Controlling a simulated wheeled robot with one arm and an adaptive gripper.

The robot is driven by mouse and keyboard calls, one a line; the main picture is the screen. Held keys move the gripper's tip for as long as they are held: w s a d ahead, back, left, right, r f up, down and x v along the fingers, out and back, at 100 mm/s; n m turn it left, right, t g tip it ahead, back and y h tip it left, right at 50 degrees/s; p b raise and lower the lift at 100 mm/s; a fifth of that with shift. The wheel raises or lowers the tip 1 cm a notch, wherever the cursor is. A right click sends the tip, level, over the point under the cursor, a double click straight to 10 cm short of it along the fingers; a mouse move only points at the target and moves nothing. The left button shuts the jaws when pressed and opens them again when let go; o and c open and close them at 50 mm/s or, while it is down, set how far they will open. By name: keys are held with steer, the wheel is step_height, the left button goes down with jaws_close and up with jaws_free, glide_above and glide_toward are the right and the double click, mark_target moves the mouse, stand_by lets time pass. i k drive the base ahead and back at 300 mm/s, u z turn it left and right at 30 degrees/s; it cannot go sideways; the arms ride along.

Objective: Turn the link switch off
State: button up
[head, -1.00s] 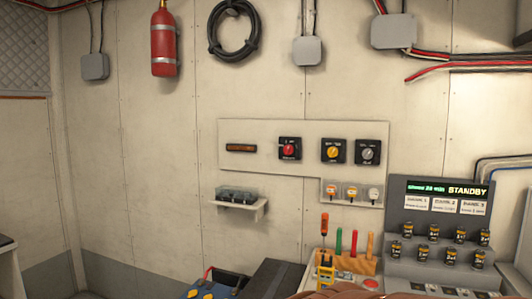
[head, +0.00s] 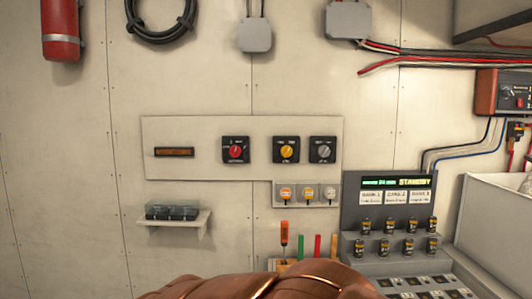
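A pale panel (head: 210,128) on the wall carries three black square rotary switches in a row. The left one has a red knob (head: 235,151), the middle one a yellow knob (head: 286,151) and the right one a grey knob (head: 323,151). Their labels are too small to read, so I cannot tell which is the link switch or how each is set. Under the right end, a small panel has several round knobs, two orange (head: 285,194) (head: 308,194) and one pale (head: 330,194).
A small shelf (head: 175,219) juts out below the panel's left. A grey console (head: 388,229) reading "STANDBY" stands lower right. Upright tool handles (head: 285,233) stand below the switches. A white bin (head: 495,215) is at right.

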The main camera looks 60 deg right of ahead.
mark_target(286, 151)
steer(key=z, duration=0.55)
steer(key=i, duration=1.05)
steer(key=z, duration=0.75)
